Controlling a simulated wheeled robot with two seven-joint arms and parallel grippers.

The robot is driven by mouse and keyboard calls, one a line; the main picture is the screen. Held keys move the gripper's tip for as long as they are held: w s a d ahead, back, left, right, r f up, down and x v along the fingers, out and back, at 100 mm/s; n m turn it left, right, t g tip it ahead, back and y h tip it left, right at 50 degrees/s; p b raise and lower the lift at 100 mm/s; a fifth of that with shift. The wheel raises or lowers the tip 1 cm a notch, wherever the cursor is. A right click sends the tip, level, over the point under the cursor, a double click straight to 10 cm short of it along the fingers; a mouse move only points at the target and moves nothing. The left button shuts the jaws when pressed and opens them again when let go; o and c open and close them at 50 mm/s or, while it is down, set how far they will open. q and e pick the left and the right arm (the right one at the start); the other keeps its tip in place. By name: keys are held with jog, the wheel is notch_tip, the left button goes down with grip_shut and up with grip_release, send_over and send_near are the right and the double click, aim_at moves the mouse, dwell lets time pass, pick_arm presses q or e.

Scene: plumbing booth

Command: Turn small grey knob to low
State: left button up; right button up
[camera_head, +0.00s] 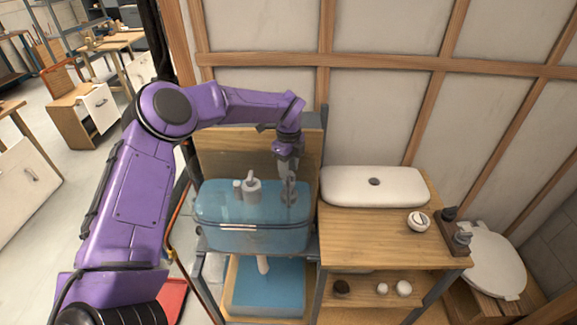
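A transparent blue tank (222,232) stands on the bench below my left arm. A light grey fitting (252,188) rises in its middle, with a smaller grey piece (237,187) beside it. My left gripper (289,176) points down over the right part of the tank. A grey part (289,194) shows right below its fingertips; it may be the small grey knob, but the fingers partly hide it. I cannot tell whether they touch it or how far apart they are. No low mark is readable. My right gripper is not in view.
A white cistern lid (350,186) lies on the wooden bench (375,235) to the right. A round white part (418,222) and a brown block with grey fittings (455,232) sit near its right edge. A wood-framed wall is behind.

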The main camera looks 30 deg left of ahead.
pick_arm(q)
jog(key=shift+s+f, duration=0.35)
jog(key=shift+s, duration=0.05)
jog(key=shift+w+f, duration=0.1)
jog(key=shift+w, duration=0.05)
jog(key=shift+c, duration=1.3)
grip_shut()
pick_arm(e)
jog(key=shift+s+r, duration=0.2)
